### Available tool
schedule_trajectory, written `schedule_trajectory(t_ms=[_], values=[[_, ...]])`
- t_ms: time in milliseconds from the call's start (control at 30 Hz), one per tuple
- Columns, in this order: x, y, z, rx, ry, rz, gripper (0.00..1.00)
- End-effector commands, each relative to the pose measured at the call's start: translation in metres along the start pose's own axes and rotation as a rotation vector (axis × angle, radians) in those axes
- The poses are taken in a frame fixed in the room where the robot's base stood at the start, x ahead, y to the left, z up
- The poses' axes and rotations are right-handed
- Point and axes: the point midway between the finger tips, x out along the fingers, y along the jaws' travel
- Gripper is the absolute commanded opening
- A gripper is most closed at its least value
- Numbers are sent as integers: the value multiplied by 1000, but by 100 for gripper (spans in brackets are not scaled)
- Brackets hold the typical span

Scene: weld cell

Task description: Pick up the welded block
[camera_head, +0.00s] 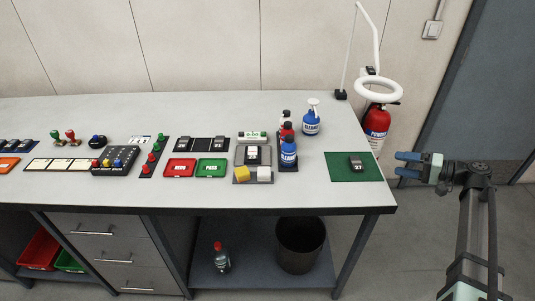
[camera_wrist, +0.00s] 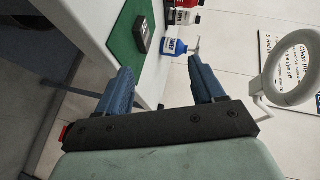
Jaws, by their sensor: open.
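A dark grey block (camera_head: 356,162) with a light numbered label lies on the green mat (camera_head: 339,171) at the right end of the table. The block also shows in the wrist view (camera_wrist: 142,36), beyond and between my fingers. Another dark block with a white label (camera_head: 253,155) sits in a grey fixture (camera_head: 240,158) near the table's middle. Which of these is the welded block I cannot tell. My gripper (camera_head: 400,164) is open and empty, off the table's right edge, to the right of the mat and apart from the block. It also shows in the wrist view (camera_wrist: 160,66).
Blue and red bottles (camera_head: 288,151) and a white-topped spray bottle (camera_head: 311,118) stand left of the mat. A ring lamp (camera_head: 379,90) rises behind the right corner. Red (camera_head: 180,168) and green (camera_head: 211,168) trays, a dark block rack (camera_head: 201,144) and a button box (camera_head: 116,161) lie farther left.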

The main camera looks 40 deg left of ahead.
Motion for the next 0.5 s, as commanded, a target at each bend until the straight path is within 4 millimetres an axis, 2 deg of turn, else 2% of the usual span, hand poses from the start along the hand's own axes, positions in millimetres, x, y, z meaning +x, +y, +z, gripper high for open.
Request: schedule_trajectory(t_ms=[267, 500], values=[[67, -47, 13, -75, -78, 120, 68], [142, -108, 36, -192, -148, 262, 68]])
